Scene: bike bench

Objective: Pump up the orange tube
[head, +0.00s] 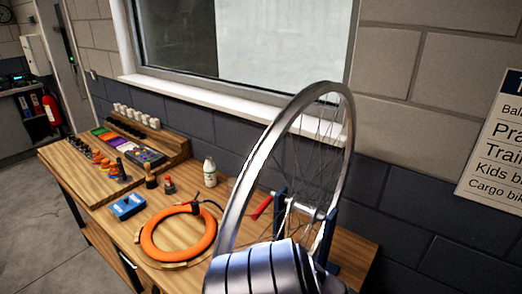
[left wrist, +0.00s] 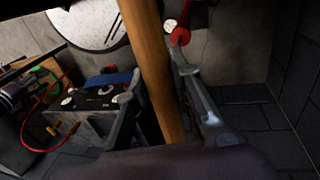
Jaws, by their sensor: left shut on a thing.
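The orange tube (head: 151,242) lies as a ring on the wooden bench in the head view, left of the wheel. A small black part (head: 195,207) sits at its upper right edge. In the left wrist view my left gripper (left wrist: 154,78) has its two grey fingers on either side of a wooden bar (left wrist: 152,50), shut on it. The bar runs from the top edge down to the right. A red part with a pale round face (left wrist: 176,30) shows beside the bar's upper end; I cannot tell if they are joined. Neither gripper shows in the head view.
A bicycle wheel (head: 246,195) stands in a blue stand on the bench. In the left wrist view, a grey unit (left wrist: 88,125) and a red hose (left wrist: 36,128) show at left.

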